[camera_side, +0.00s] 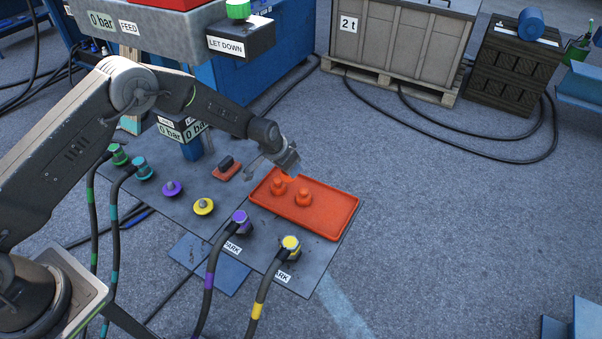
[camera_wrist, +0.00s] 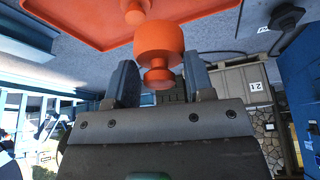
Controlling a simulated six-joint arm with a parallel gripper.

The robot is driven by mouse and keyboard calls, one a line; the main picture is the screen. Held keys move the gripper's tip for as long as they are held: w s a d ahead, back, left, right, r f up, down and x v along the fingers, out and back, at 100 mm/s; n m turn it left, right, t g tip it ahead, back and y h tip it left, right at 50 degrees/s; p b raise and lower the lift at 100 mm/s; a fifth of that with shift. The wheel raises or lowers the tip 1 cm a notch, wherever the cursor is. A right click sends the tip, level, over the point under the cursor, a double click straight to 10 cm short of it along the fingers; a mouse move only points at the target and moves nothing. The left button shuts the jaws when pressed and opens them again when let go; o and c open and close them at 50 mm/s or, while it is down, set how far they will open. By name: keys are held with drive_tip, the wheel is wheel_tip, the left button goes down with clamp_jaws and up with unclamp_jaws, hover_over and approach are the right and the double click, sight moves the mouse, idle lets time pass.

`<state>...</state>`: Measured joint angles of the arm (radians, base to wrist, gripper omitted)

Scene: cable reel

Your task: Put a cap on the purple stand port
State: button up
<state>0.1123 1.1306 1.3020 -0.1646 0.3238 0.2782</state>
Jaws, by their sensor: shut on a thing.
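The purple stand port (camera_side: 172,188) is on the grey plate, left of the orange tray (camera_side: 338,213), with no cap or hose on it. My gripper (camera_side: 288,170) is over the tray's back part, shut on an orange cap. The held cap (camera_wrist: 158,45) shows in the wrist view with its narrow knob between the two fingers (camera_wrist: 158,80). Whether it is clear of the tray I cannot tell. Two more orange caps, one nearer the left (camera_side: 278,187) and one nearer the middle (camera_side: 303,198), stand upright in the tray.
A yellow port (camera_side: 204,206) is right of the purple one. Green (camera_side: 118,155) and teal (camera_side: 143,170) hoses are connected at the left. Purple (camera_side: 240,221) and yellow (camera_side: 291,245) hose ends are parked in front of the tray. A small dark block (camera_side: 227,164) stands behind the ports.

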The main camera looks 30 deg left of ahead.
drive_tip(key=s+a+n+y, duration=0.1)
drive_tip(key=s+a+n, duration=0.15)
drive_tip(key=a, duration=0.65)
drive_tip(key=s+a+n+y, duration=0.1)
drive_tip(key=s+a+n, duration=0.15)
drive_tip(key=a, duration=0.65)
drive_tip(key=r+n+y, duration=0.1)
drive_tip(key=n+y, duration=0.1)
drive_tip(key=n, duration=0.4)
hover_over(169, 184)
drive_tip(key=shift+f, duration=4.15)
drive_tip(key=shift+f, duration=0.25)
drive_tip(key=o, duration=1.2)
drive_tip(key=shift+c, duration=0.2)
drive_tip(key=v, duration=1.3)
drive_tip(key=shift+r, duration=0.5)
